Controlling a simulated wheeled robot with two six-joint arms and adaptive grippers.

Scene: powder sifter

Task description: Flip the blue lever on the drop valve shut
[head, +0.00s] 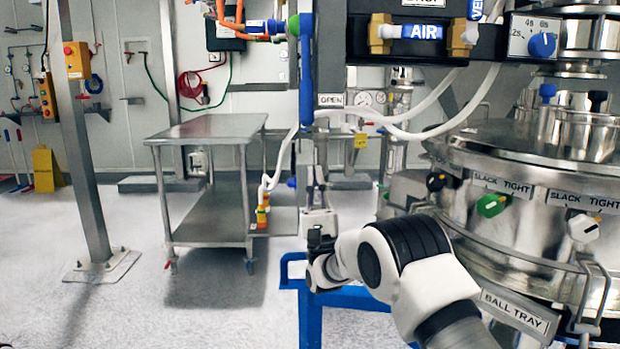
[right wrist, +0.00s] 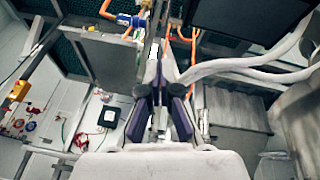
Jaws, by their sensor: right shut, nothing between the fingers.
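A long blue lever (head: 306,75) hangs straight down in the head view, beside a small OPEN label (head: 331,100). My right gripper (head: 317,190) points upward below the lever's lower end. Its fingers are shut and empty, and they show converging in the right wrist view (right wrist: 160,70). In the head view they look close under the lever; I cannot tell whether they touch it. The lever is not clear in the right wrist view. My left gripper is not in view.
A blue AIR handle (head: 422,32) sits between brass fittings above right. White hoses (head: 400,132) loop behind the gripper. The steel sifter (head: 540,180) fills the right side. A blue frame (head: 350,297) stands below. A steel cart (head: 205,128) stands left, with open floor around it.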

